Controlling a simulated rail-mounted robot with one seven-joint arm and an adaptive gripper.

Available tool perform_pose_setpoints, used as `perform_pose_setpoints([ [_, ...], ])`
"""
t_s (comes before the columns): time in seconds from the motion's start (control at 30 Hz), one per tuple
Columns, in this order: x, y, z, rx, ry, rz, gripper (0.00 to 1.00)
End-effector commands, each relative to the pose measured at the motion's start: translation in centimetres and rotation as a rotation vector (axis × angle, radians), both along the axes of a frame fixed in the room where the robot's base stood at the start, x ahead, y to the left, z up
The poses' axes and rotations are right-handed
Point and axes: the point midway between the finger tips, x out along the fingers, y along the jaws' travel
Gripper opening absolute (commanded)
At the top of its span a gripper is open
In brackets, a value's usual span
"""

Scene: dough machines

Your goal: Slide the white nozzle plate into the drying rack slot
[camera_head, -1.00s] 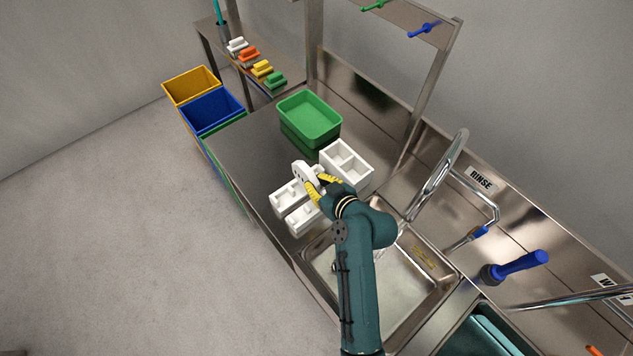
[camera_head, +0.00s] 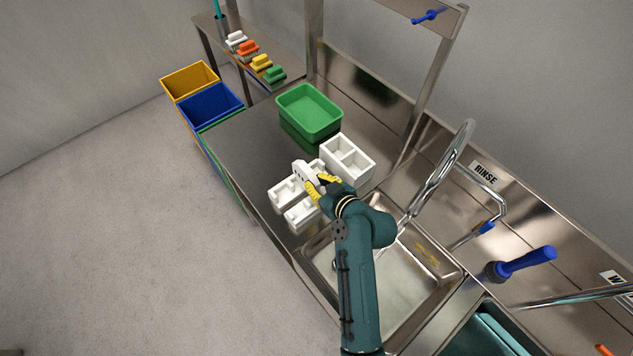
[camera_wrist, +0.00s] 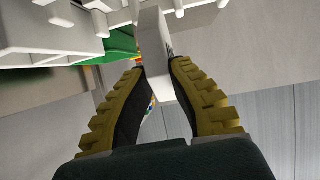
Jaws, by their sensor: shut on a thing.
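The white nozzle plate (camera_head: 303,171) is between the yellow-padded fingers of my gripper (camera_head: 318,187), which is shut on it. In the wrist view the plate (camera_wrist: 155,45) stands edge-on between the fingertips (camera_wrist: 155,72). The white slotted drying rack (camera_head: 284,195) is on the steel counter just below the plate and left of my gripper. A white part with pegs fills the upper left of the wrist view (camera_wrist: 45,35). I cannot tell whether the plate touches the rack. My gripper and arm hide part of the rack.
A white divided box (camera_head: 350,157) stands close to the right of my gripper, and a green tub (camera_head: 309,109) stands behind. The sink basin (camera_head: 405,275) and a tall curved tap (camera_head: 440,175) are to the right. The counter's left part (camera_head: 250,145) is clear.

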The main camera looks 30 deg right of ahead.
Motion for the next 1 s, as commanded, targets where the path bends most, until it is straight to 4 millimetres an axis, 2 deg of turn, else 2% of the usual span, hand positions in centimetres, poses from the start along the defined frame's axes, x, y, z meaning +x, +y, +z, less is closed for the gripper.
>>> perform_pose_setpoints([
  [1.0, 0.0, 0.0, -2.6, 0.000, -0.002, -0.001, 0.00],
])
